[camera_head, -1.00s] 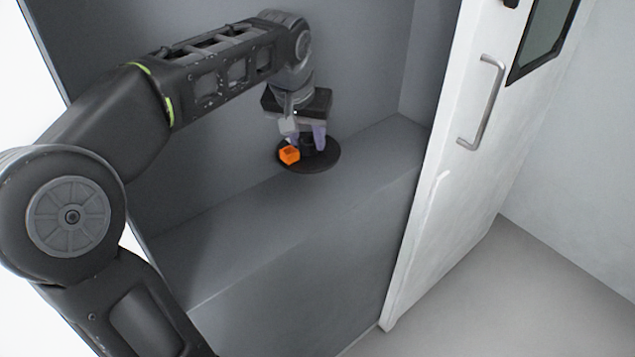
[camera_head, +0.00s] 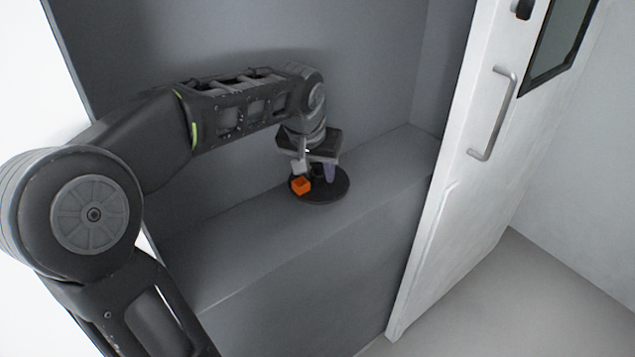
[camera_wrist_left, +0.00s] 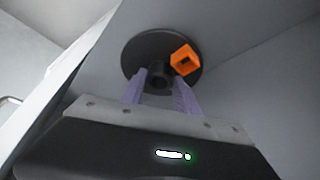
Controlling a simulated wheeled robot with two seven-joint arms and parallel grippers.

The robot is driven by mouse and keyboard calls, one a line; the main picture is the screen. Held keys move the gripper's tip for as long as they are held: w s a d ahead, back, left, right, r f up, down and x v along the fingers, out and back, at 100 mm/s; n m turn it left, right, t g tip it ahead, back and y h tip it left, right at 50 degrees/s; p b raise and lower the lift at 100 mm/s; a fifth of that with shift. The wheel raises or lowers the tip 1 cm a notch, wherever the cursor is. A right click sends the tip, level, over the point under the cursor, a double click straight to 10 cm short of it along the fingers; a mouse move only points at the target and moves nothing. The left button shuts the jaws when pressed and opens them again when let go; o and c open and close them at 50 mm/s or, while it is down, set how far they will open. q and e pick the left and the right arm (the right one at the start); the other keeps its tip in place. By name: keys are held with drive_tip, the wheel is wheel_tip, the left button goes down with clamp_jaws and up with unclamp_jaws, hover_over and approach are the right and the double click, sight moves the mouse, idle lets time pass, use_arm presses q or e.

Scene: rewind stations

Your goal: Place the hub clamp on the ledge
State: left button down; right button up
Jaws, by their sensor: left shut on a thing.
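The hub clamp (camera_head: 338,190) is a dark round disc with a central hub and an orange block (camera_head: 300,186) on it. It is at or just above the grey ledge (camera_head: 260,236); I cannot tell whether it touches. My left gripper (camera_head: 314,174) is above the disc, shut on its hub. In the left wrist view, the purple fingers (camera_wrist_left: 158,88) sit on both sides of the dark hub, and the disc (camera_wrist_left: 140,52) lies beyond them. The gripper hides part of the hub. My right gripper is not in view.
A white door (camera_head: 440,190) with a metal handle (camera_head: 493,113) stands open at the right of the recess. Grey walls (camera_head: 380,70) enclose the ledge at the back and side. The ledge is bare to the left and right of the disc.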

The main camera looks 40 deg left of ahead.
sight(317, 183)
use_arm(q)
drive_tip(key=shift+f, duration=1.85)
drive_tip(key=shift+f, duration=0.2)
drive_tip(key=c, duration=0.9)
unclamp_jaws()
drive_tip(key=shift+r, duration=0.1)
drive_tip(key=shift+s+r, duration=0.15)
drive_tip(key=shift+r, duration=0.35)
drive_tip(key=v, duration=1.1)
